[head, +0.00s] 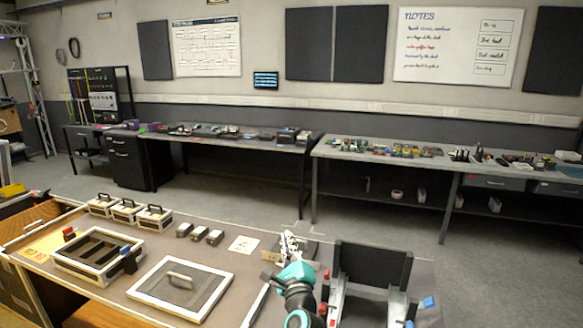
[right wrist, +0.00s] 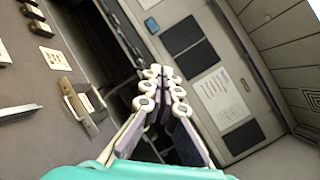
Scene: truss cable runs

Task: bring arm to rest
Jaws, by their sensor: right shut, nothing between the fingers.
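My right gripper (head: 289,240) is raised over the near bench, left of the black upright panel, with its teal wrist below it. Its fingers point up and away. In the right wrist view the two pale, jointed fingers (right wrist: 162,73) meet at their tips with nothing between them. The gripper is shut and touches nothing that I can see. My left gripper is in neither view.
The near bench (head: 110,278) carries an open tray frame (head: 68,262), a lid with a handle (head: 160,290), several small handled boxes and a white card (head: 243,244). A black upright panel (head: 372,268) stands right of my arm. Cluttered tables line the back wall; floor between is clear.

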